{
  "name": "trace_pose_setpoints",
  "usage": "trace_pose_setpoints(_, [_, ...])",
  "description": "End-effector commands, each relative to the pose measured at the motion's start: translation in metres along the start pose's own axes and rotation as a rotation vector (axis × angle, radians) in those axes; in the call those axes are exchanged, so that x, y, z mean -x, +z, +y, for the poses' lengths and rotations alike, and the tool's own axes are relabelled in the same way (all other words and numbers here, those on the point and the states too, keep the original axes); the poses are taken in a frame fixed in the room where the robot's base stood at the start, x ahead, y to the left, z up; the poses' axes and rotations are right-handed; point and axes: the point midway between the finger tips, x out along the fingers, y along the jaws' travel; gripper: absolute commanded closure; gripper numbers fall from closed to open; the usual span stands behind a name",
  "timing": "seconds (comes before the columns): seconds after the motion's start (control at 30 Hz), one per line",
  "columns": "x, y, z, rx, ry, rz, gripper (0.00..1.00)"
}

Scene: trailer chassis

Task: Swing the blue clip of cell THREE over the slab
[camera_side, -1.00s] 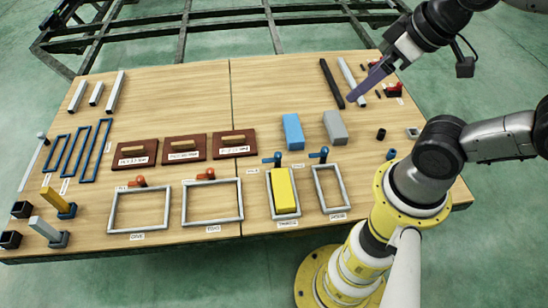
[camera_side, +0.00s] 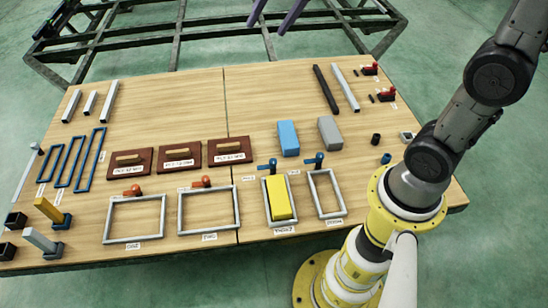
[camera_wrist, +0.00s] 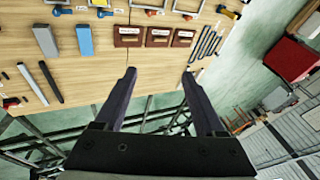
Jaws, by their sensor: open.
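The cell labelled THREE (camera_side: 266,212) is a grey rectangular frame at the front of the table. A yellow slab (camera_side: 279,197) lies inside it. Its blue clip (camera_side: 268,167) stands at the frame's far edge, pointing left and not over the slab. The clip also shows at the top of the wrist view (camera_wrist: 104,12), with part of the slab (camera_wrist: 98,3) cut off by the edge. My gripper (camera_side: 267,29) is open and empty, high at the far side, well away from the clip. Its two purple fingers (camera_wrist: 158,73) are apart in the wrist view.
A second blue clip (camera_side: 314,160) stands at the empty frame to the right (camera_side: 327,194). Behind the cells are a blue block (camera_side: 288,138), a grey block (camera_side: 330,133) and several brown handled plates (camera_side: 177,156). Two empty frames with red clips (camera_side: 133,191) lie left. The far middle table is clear.

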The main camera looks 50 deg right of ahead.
Motion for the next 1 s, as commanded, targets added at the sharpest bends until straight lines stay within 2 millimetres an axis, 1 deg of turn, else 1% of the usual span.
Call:
trace_pose_setpoints(0.03, [-0.018, -0.016, -0.001, -0.048, 0.012, -0.019, 0.28])
trace_pose_setpoints(0.1, [-0.04, -0.035, -0.001, -0.115, 0.022, -0.04, 0.28])
trace_pose_setpoints(0.17, [-0.06, -0.051, 0.0, -0.17, 0.032, -0.058, 0.28])
trace_pose_setpoints(0.2, [-0.074, -0.061, 0.003, -0.207, 0.039, -0.07, 0.28])
trace_pose_setpoints(0.27, [-0.097, -0.076, 0.007, -0.262, 0.051, -0.088, 0.28])
trace_pose_setpoints(0.3, [-0.112, -0.085, 0.012, -0.298, 0.058, -0.101, 0.28])
trace_pose_setpoints(0.37, [-0.136, -0.097, 0.02, -0.351, 0.072, -0.119, 0.28])
trace_pose_setpoints(0.4, [-0.153, -0.105, 0.027, -0.386, 0.081, -0.132, 0.28])
trace_pose_setpoints(0.47, [-0.178, -0.115, 0.039, -0.439, 0.095, -0.151, 0.28])
trace_pose_setpoints(0.5, [-0.195, -0.12, 0.048, -0.473, 0.105, -0.164, 0.28])
trace_pose_setpoints(0.53, [-0.208, -0.124, 0.055, -0.498, 0.113, -0.174, 0.28])
trace_pose_setpoints(0.57, [-0.221, -0.127, 0.063, -0.524, 0.121, -0.184, 0.28])
trace_pose_setpoints(0.6, [-0.239, -0.13, 0.073, -0.558, 0.132, -0.198, 0.28])
trace_pose_setpoints(0.67, [-0.265, -0.134, 0.091, -0.606, 0.149, -0.219, 0.28])
trace_pose_setpoints(0.7, [-0.283, -0.134, 0.104, -0.637, 0.161, -0.233, 0.28])
trace_pose_setpoints(0.77, [-0.31, -0.134, 0.125, -0.684, 0.179, -0.255, 0.28])
trace_pose_setpoints(0.8, [-0.327, -0.132, 0.139, -0.713, 0.192, -0.271, 0.28])
trace_pose_setpoints(0.87, [-0.353, -0.126, 0.162, -0.756, 0.213, -0.296, 0.28])
trace_pose_setpoints(0.9, [-0.37, -0.121, 0.178, -0.782, 0.226, -0.313, 0.28])
trace_pose_setpoints(0.97, [-0.393, -0.111, 0.201, -0.818, 0.247, -0.34, 0.28])
trace_pose_setpoints(1.0, [-0.406, -0.102, 0.215, -0.84, 0.262, -0.358, 0.28])
